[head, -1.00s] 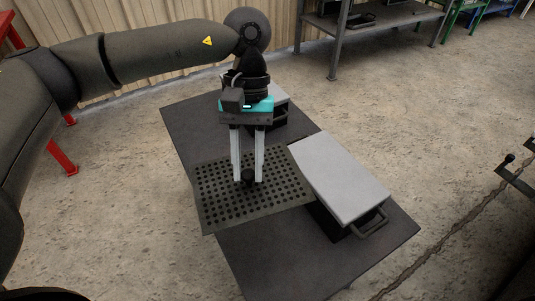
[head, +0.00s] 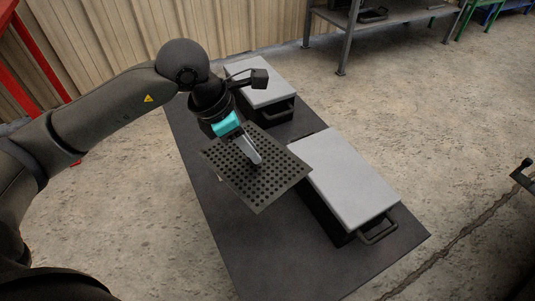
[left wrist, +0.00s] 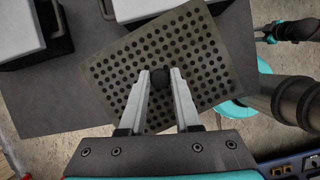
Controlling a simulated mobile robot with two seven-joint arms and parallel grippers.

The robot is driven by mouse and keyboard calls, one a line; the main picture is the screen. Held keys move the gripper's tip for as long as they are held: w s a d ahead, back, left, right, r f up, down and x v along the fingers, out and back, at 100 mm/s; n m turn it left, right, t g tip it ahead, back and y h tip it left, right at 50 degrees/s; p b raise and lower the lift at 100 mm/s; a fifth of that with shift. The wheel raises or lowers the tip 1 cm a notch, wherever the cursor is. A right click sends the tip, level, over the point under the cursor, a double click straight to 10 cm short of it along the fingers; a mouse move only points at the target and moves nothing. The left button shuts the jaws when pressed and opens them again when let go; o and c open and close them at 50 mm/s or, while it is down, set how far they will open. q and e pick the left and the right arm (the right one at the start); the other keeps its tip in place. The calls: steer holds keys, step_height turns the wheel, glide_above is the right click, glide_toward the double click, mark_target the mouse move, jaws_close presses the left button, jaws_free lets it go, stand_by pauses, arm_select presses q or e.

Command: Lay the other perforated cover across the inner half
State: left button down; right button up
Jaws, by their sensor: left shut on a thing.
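My left gripper (head: 250,153) is shut on the small dark knob (left wrist: 160,79) in the middle of a perforated cover (head: 270,190). The cover is a thin dark square plate full of round holes. It is held above the table, left of the near box, and turned at an angle to the table edges. In the left wrist view the cover (left wrist: 110,72) fills the middle, with the fingers on either side of the knob. No second perforated cover can be made out.
A dark table (head: 265,265) carries a near box (head: 345,180) and a far box (head: 262,85), each with a light grey top and a handle. Bare table lies left of the near box. A metal shelf (head: 385,27) stands behind, on open concrete floor.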

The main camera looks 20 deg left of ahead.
mark_target(249, 169)
arm_select(q)
steer(key=shift+w+a+n, duration=0.15)
steer(key=shift+a+n, duration=0.2)
steer(key=shift+n, duration=0.35)
steer(key=shift+f, duration=0.4)
step_height(249, 169, down, 7)
steer(key=b, duration=0.2)
steer(key=shift+b, duration=0.3)
step_height(249, 169, down, 8)
steer(key=b, duration=0.2)
steer(key=shift+r+b, duration=0.25)
steer(key=shift+b, duration=0.05)
steer(key=shift+f+b, duration=0.65)
steer(key=shift+f, duration=1.7)
arm_select(e)
steer(key=w+a+r, duration=0.5)
steer(key=w+r, duration=0.3)
steer(key=r, duration=0.3)
steer(key=shift+t+y, duration=0.3)
steer(key=shift+t, duration=0.1)
arm_select(q)
steer(key=shift+f+b, duration=0.15)
steer(key=shift+b, duration=0.15)
arm_select(e)
steer(key=shift+w+a+r, duration=0.1)
steer(key=shift+w+r, duration=0.05)
arm_select(q)
steer(key=c, duration=0.6)
jaws_free()
